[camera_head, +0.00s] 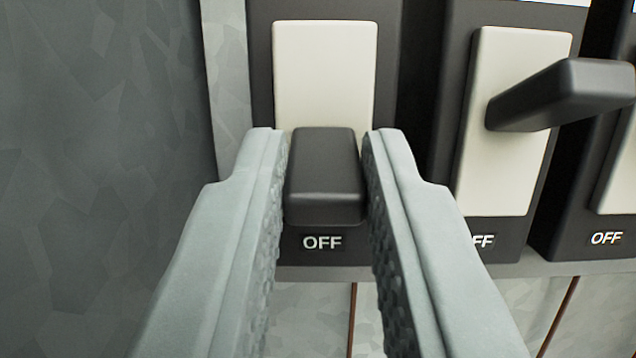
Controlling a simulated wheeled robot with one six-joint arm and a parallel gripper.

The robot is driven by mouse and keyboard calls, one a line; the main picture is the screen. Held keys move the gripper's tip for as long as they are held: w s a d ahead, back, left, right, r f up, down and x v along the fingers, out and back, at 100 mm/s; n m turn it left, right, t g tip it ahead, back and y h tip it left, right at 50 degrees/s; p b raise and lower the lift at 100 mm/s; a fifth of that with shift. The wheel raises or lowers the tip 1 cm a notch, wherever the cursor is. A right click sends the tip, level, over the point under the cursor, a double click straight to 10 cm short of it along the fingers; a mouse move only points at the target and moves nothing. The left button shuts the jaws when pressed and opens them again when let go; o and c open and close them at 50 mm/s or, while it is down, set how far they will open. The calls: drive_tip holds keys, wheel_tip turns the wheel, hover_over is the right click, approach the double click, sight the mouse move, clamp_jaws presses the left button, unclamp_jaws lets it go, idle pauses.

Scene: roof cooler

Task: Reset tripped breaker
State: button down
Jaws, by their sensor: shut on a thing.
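The leftmost breaker (325,75) has a dark body with a pale plate. Its black lever (323,180) is at the lower end of the plate, just above the OFF label. My gripper (325,150) has one grey finger on each side of this lever and is shut on it. The fingers hide the lower corners of the breaker. A second breaker (510,110) stands to the right. Its black lever (565,92) sticks out at about the middle of its plate, higher than the gripped lever. Its OFF label is partly hidden by my right finger.
A third breaker (606,220) with an OFF label is cut off at the right edge. A grey metal panel wall (100,150) rises close on the left. Below the breakers are a pale metal surface and thin brown wires (352,315).

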drive_tip(key=shift+w+f+t, duration=0.15)
drive_tip(key=shift+f+t, duration=0.25)
drive_tip(key=shift+t, duration=0.2)
idle(0.3)
drive_tip(key=c, duration=1.3)
unclamp_jaws()
drive_tip(key=shift+s, duration=0.4)
drive_tip(key=v, duration=1.6)
drive_tip(key=shift+s+f, duration=0.25)
drive_tip(key=shift+f, duration=0.1)
drive_tip(key=shift+d, duration=0.1)
